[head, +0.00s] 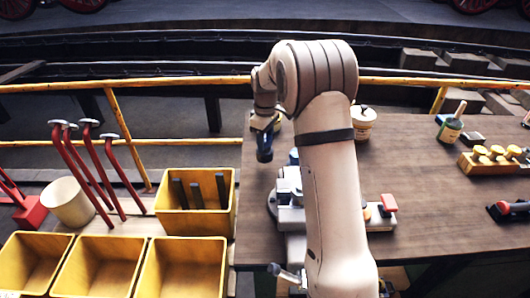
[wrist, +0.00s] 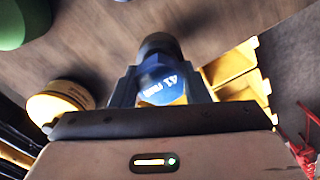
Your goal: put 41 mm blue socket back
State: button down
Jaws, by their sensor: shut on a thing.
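The blue socket (wrist: 163,86) is between the fingers of my gripper (wrist: 160,98) in the wrist view. I cannot make out an empty place for the socket; my arm hides part of the bench.
Yellow bins (head: 190,222) and red-handled hammers (head: 80,165) stand left. A yellow rail (head: 180,82) runs behind.

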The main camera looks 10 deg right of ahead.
jog(key=shift+f+p, duration=0.35)
jog(key=shift+f, duration=1.9)
jog(key=shift+f, duration=0.1)
jog(key=c, duration=0.8)
grip_release()
